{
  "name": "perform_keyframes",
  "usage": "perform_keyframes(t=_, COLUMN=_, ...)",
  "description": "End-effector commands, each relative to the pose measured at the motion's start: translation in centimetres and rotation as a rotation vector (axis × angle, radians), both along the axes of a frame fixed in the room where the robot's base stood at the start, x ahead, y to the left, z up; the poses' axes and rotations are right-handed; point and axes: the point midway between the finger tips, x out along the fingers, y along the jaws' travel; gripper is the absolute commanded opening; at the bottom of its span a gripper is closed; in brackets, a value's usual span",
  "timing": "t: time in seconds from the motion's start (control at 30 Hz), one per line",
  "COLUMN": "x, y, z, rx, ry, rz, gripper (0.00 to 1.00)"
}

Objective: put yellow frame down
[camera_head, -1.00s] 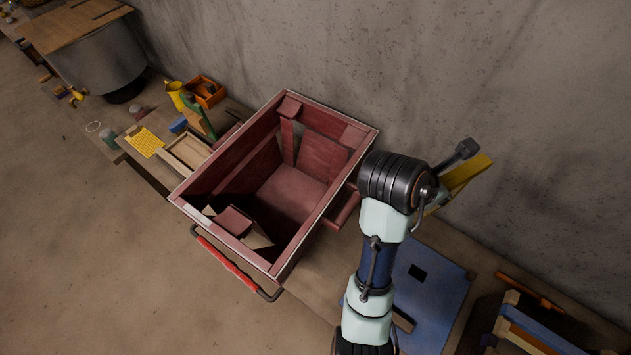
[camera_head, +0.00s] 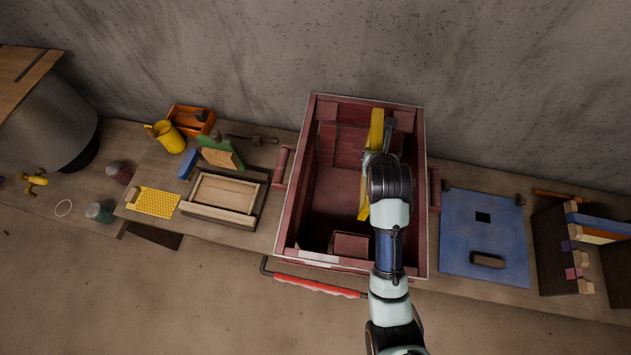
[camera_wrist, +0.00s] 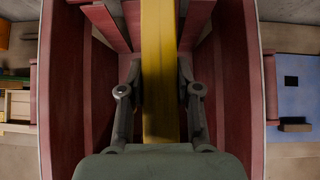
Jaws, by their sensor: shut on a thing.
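The yellow frame (camera_head: 375,130) shows as a long yellow bar above the dark red wooden box (camera_head: 300,185). My gripper (camera_head: 378,160) is shut on it; my wrist hides part of the frame in the head view. In the wrist view the frame (camera_wrist: 159,75) runs upright through the middle, between the two fingers of my gripper (camera_wrist: 159,100). The walls of the red box (camera_wrist: 75,90) lie on both sides of it. I cannot tell how far the frame is above the box floor.
A blue panel (camera_head: 470,235) lies right of the box. A rack with coloured boards (camera_head: 590,235) stands at the far right. On the left are a wooden tray (camera_head: 218,217), a yellow grid (camera_head: 155,203), a yellow jug (camera_head: 168,137) and an orange crate (camera_head: 190,118). A wall stands behind.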

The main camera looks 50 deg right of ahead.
Motion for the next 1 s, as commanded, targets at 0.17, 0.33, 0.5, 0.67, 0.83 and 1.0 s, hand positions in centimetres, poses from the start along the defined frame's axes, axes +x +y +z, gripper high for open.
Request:
perform_keyframes(t=0.17, x=-1.1, y=-0.5, z=-0.7, rx=-0.003, ry=-0.002, rz=-0.006, gripper=0.00)
perform_keyframes(t=0.33, x=-1.1, y=-0.3, z=-3.5, rx=0.003, ry=0.003, rz=-0.006, gripper=0.00)
perform_keyframes(t=0.5, x=-1.1, y=-0.3, z=-9.0, rx=0.003, ry=0.004, rz=-0.006, gripper=0.00)
perform_keyframes(t=0.67, x=-1.0, y=-0.3, z=-13.8, rx=0.002, ry=0.003, rz=-0.006, gripper=0.00)
perform_keyframes(t=0.83, x=-1.0, y=-0.4, z=-16.5, rx=-0.002, ry=0.000, rz=-0.006, gripper=0.00)
perform_keyframes(t=1.0, x=-1.0, y=-0.4, z=-17.1, rx=-0.002, ry=0.000, rz=-0.006, gripper=0.00)
